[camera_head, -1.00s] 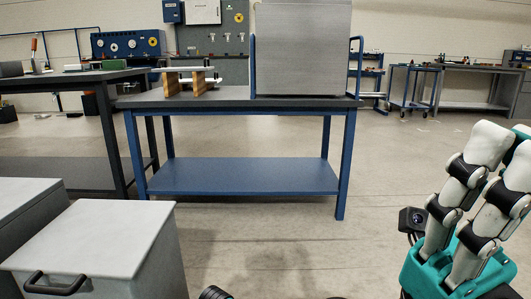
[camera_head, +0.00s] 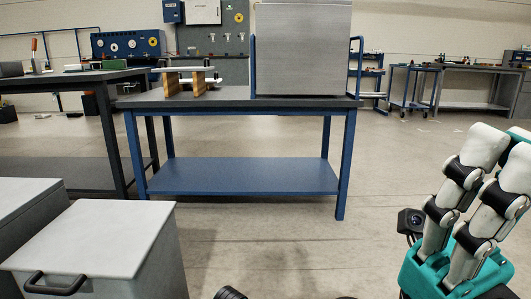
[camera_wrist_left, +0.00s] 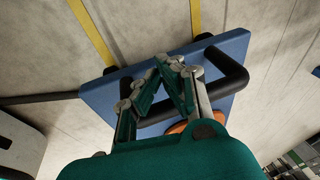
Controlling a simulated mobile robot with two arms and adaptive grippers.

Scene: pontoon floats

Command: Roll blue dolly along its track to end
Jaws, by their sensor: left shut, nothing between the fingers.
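The blue dolly (camera_wrist_left: 100,97) shows in the left wrist view as a flat blue board with a black bar handle (camera_wrist_left: 232,70) across it. My left gripper (camera_wrist_left: 165,65) is over the board with its fingertips together and nothing between them. Its fingers appear close to the bar; whether they touch it I cannot tell. They hide part of the board. Two yellow strips (camera_wrist_left: 93,30) run along the floor beside the dolly. The dolly is not recognisable in the head view. My right gripper (camera_head: 505,150) is raised at the right edge, its white fingers apart and empty.
A blue-framed bench (camera_head: 240,102) with a large grey box (camera_head: 303,50) stands ahead. A grey cabinet (camera_head: 95,235) with a black handle is at the lower left. An orange piece (camera_wrist_left: 178,127) shows beneath my left gripper. Floor between cabinet and right gripper is mostly clear.

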